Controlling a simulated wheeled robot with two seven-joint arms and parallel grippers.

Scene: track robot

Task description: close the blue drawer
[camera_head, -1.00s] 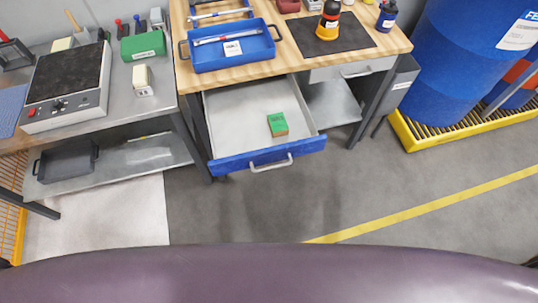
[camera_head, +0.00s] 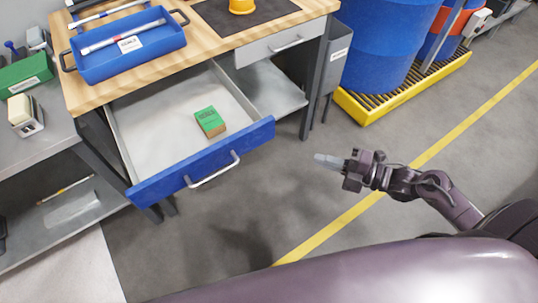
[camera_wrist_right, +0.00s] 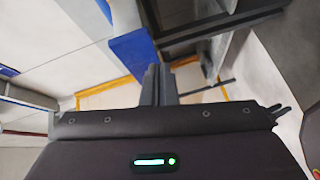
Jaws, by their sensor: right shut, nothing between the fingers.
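The blue drawer (camera_head: 160,188) under the wooden-topped workbench stands pulled out, with its grey inside showing. Its pale bar handle (camera_head: 214,172) is on the blue front. A green and brown block (camera_head: 210,122) lies inside it. My right gripper (camera_head: 318,160) is to the right of the drawer front, apart from it, with its fingers shut and empty, pointing left. In the right wrist view the shut fingers (camera_wrist_right: 158,84) show at the middle, and a blue panel (camera_wrist_right: 133,54), which looks like the drawer front, is just beyond them. My left gripper is not in view.
A grey closed drawer (camera_head: 268,47) sits to the right in the same bench. A blue tray (camera_head: 100,65) lies on the bench top. Blue barrels (camera_head: 385,45) stand on a yellow pallet (camera_head: 360,115) at the right. The floor before the drawer is clear.

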